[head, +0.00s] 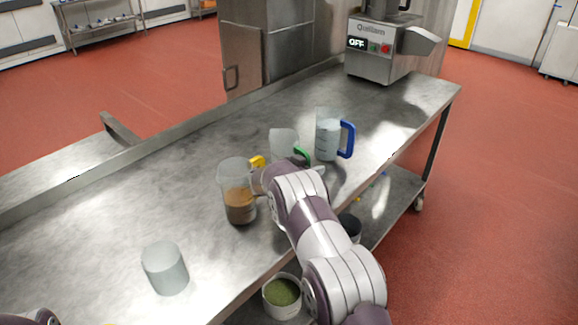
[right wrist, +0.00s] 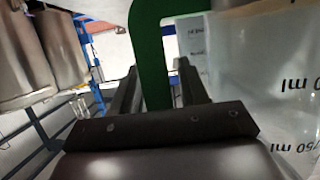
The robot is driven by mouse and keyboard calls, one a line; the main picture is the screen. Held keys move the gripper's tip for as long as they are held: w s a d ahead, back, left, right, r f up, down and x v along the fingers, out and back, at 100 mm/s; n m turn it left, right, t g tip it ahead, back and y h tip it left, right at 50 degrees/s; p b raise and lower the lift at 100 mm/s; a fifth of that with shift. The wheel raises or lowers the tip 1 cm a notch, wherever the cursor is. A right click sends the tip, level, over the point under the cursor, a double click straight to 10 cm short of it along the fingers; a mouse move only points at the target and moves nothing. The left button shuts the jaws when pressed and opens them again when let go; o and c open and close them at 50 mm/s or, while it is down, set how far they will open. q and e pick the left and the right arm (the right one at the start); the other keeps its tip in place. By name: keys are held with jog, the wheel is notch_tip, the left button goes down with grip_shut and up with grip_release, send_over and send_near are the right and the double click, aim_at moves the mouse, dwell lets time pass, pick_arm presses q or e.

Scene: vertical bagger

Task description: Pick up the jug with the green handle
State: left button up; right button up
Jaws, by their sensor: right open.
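The jug with the green handle (head: 284,139) stands upright on the steel table, a clear jug partly hidden behind my right arm. Its green handle (head: 303,154) faces right in the head view. In the right wrist view the green handle (right wrist: 149,62) stands upright between the fingers of my right gripper (right wrist: 160,80), and the clear marked body (right wrist: 255,75) is on the right. The right gripper is open, its fingers on either side of the handle; whether they touch it I cannot tell. My left gripper is not in view; only a bit of my left arm shows at bottom left.
A jug with a blue handle (head: 328,136) stands close to the right. A jug with brown contents (head: 238,200) and a yellow handle stands nearer left. A clear container (head: 165,268) is at front left. A machine (head: 378,62) stands at the far end. The table (head: 110,225) is clear elsewhere.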

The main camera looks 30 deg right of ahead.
grip_shut()
jog(key=shift+r, duration=0.1)
